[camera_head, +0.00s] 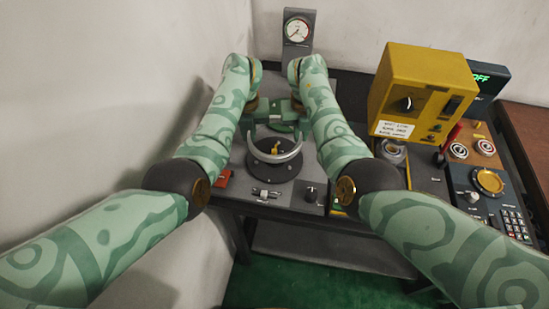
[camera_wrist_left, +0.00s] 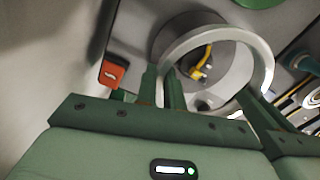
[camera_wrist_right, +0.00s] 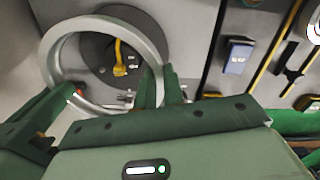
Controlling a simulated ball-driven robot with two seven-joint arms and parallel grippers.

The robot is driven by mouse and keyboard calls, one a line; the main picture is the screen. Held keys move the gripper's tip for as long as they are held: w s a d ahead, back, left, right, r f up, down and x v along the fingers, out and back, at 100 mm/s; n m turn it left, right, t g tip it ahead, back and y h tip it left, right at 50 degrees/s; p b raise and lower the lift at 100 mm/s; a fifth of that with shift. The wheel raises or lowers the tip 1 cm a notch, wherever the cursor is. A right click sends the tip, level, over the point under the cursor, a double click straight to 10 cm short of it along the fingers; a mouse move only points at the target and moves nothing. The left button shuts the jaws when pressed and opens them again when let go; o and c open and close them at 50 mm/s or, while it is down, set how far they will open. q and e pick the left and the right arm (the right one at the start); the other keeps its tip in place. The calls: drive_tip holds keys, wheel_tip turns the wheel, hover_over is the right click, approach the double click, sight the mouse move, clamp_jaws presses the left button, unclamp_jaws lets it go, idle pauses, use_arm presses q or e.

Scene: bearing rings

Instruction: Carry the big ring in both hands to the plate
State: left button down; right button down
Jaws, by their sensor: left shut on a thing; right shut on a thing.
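The big silver ring (camera_wrist_right: 58,42) is held between my two grippers; it also shows in the left wrist view (camera_wrist_left: 269,66) and in the head view (camera_head: 258,157). My left gripper (camera_wrist_left: 163,76) is shut on one side of its wall. My right gripper (camera_wrist_right: 159,74) is shut on the opposite side. The dark round plate (camera_head: 272,176) is below the ring, with a yellow piece (camera_wrist_right: 120,60) at its middle, seen through the ring. The ring looks raised above the plate, though the exact gap is unclear. My arms hide part of the bench.
A gauge (camera_head: 298,31) stands at the back. A yellow machine box (camera_head: 424,88) is on the right, beside a keypad panel (camera_head: 511,222). A red switch (camera_wrist_left: 112,74) is left of the plate. A wall closes off the left.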

sight(251, 158)
use_arm(q)
drive_tip(key=shift+f, duration=0.1)
